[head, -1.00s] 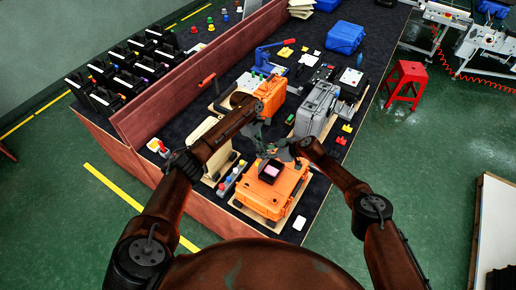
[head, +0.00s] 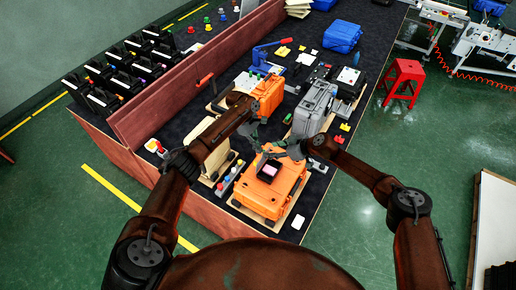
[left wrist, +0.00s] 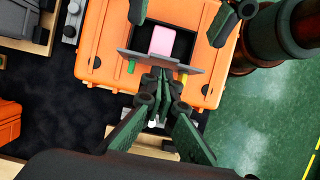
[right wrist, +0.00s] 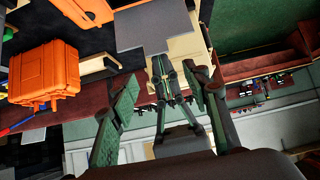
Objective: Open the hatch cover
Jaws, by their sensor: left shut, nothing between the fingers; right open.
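The orange case (head: 265,198) stands at the front of the table, with a dark square opening on top and a pink block (head: 269,170) in it. A grey plate, apparently the hatch cover (left wrist: 150,63), stands tilted up beside the opening in the left wrist view. It also appears in the right wrist view (right wrist: 145,27). My left gripper (left wrist: 160,82) is shut, with its tips close to the plate's edge. I cannot tell if they touch. My right gripper (right wrist: 162,73) is open and empty; its fingers flank the opening in the left wrist view. The cover's hinge is hidden.
A grey case (head: 313,110) and another orange case (head: 267,92) stand behind. A strip of coloured buttons (head: 228,178) lies left of the front case. A reddish partition (head: 190,85) runs along the left. The floor to the right has free room around a red stool (head: 405,78).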

